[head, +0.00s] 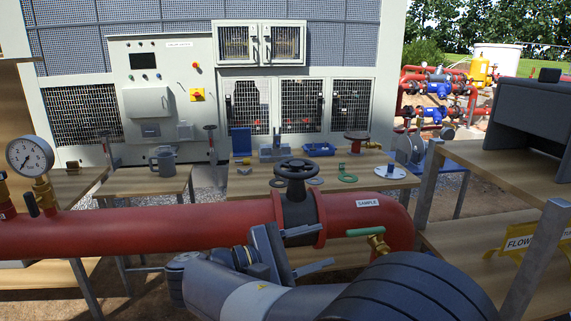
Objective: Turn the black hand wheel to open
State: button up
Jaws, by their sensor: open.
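The black hand wheel (296,168) sits on top of a dark valve body (296,212), which is set in a thick red pipe (150,230) running across the view. The wheel lies roughly level, with its stem below it. My gripper (323,248) is in front of the pipe, below the wheel and slightly to its right. Its two fingers point right and are apart, with nothing seen between them. It appears clear of the wheel. How far the wheel is turned cannot be told.
A small brass valve with a green lever (372,238) sits on the pipe's right part, near a "SAMPLE" label (368,202). A pressure gauge (30,155) stands at the left. A shelf (510,165) is at the right.

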aim_at(296, 167)
jog(key=i+j+z, duration=0.1)
jog(key=i+j, duration=0.45)
jog(key=i+j+z, duration=0.1)
jog(key=i+j, duration=0.4)
jog(key=j, duration=0.15)
